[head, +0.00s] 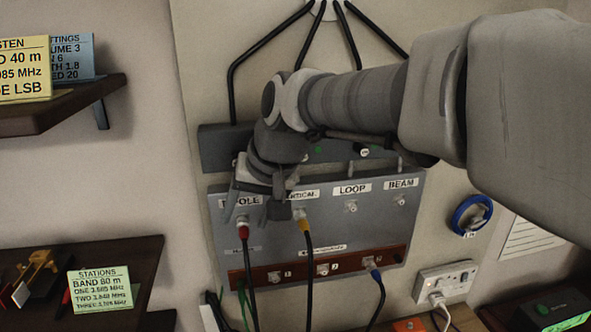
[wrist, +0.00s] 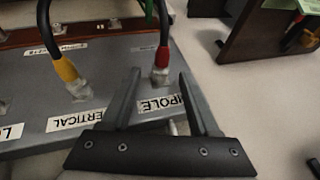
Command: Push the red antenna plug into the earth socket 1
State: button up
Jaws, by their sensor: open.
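The red antenna plug (head: 243,232) sits at the socket under the partly covered DIPOLE label on the grey panel, with its black cable hanging down. It also shows in the wrist view (wrist: 163,60). My gripper (head: 256,205) is open over the upper left of the panel. In the wrist view, its fingertips (wrist: 160,73) stand on either side of the red plug's base; I cannot tell whether they touch it. Earth socket 1 (head: 274,277) is the leftmost socket on the red-brown strip along the panel's bottom and looks empty.
A yellow plug (head: 304,224) sits at VERTICAL, close to my gripper, with its cable crossing the strip. A blue plug (head: 376,273) is at the strip's right socket. LOOP (head: 351,206) and BEAM sockets are free. Dark shelves (head: 150,262) stand left.

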aim_at(246, 237)
jog(key=shift+a+f, duration=0.1)
jog(key=shift+f, duration=0.1)
grip_shut()
dwell(0.5)
jog(key=shift+s+d+b, duration=0.25)
jog(key=shift+s+b, duration=0.05)
jog(key=shift+s, duration=0.7)
jog(key=shift+s+d+b, duration=0.25)
jog(key=shift+s+b, duration=0.05)
jog(key=shift+s, duration=0.65)
